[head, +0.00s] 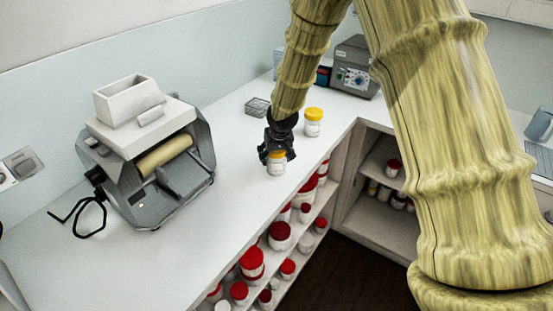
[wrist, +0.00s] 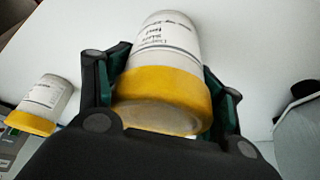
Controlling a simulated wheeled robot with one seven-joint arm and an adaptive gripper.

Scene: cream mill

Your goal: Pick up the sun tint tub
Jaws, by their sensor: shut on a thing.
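A small white tub with a yellow-orange lid (head: 276,167) is on or just above the white counter in the head view. My gripper (head: 277,156) comes down over it from above. In the wrist view the same tub (wrist: 165,75) lies between the two fingers (wrist: 168,95), which are shut on it at the lid. Its label text is too small to read surely. A second white tub with a yellow lid (head: 313,122) stands apart on the counter behind and to the right; it also shows at the left of the wrist view (wrist: 48,98).
A grey mill machine with a roller (head: 150,155) stands on the counter (head: 225,215) at left. A wire basket (head: 257,107) and a grey device (head: 352,70) are behind. Open shelves (head: 325,205) below the edge hold several red-lidded tubs. Counter between mill and gripper is clear.

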